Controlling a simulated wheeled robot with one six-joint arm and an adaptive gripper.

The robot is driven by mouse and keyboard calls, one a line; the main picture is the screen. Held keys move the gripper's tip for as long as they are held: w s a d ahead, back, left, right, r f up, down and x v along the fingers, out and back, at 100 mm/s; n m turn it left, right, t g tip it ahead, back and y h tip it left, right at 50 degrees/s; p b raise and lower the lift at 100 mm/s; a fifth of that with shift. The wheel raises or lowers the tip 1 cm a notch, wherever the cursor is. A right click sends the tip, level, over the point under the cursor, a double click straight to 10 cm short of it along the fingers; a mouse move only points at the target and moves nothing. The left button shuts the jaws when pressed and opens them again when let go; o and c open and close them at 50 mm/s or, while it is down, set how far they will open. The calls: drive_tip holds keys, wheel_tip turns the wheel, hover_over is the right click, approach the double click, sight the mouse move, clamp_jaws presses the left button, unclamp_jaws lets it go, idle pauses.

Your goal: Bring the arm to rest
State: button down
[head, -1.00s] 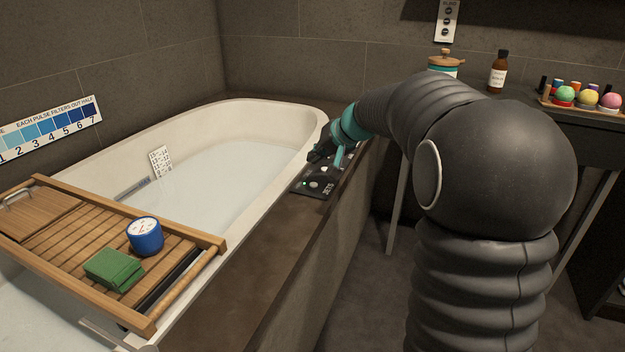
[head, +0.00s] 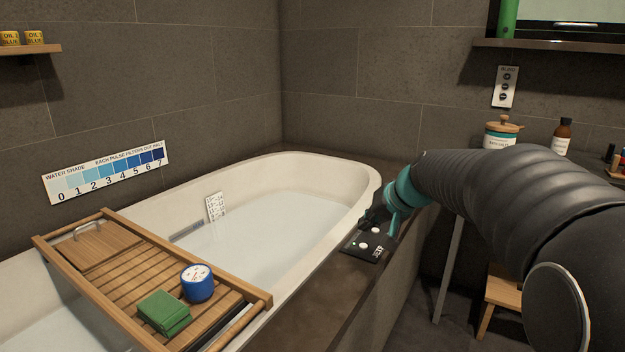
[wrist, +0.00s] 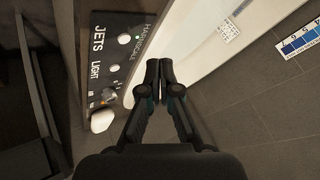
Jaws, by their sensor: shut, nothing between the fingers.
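My gripper (wrist: 158,72) is shut and empty in the wrist view, its two fingertips together in front of the tub rim. In the head view my gripper (head: 372,218) is dark with teal parts and hovers by the black control panel (head: 352,252) on the tub's ledge; my arm hides part of the panel. I cannot tell from these views how far the fingertips are above the ledge.
The filled bathtub (head: 335,168) lies left of my arm. A wooden-lidded jar (head: 503,133) and brown bottle (head: 562,137) stand at right. A wooden stool (head: 500,290) is below them.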

drive_tip(key=s+d+n+g+h+p, duration=0.1)
drive_tip(key=s+h+p, duration=0.3)
drive_tip(key=s, duration=2.8)
drive_tip(key=shift+s+f+n+g+p, duration=0.15)
drive_tip(key=shift+f+n+g+p, duration=0.2)
drive_tip(key=shift+n+p, duration=0.2)
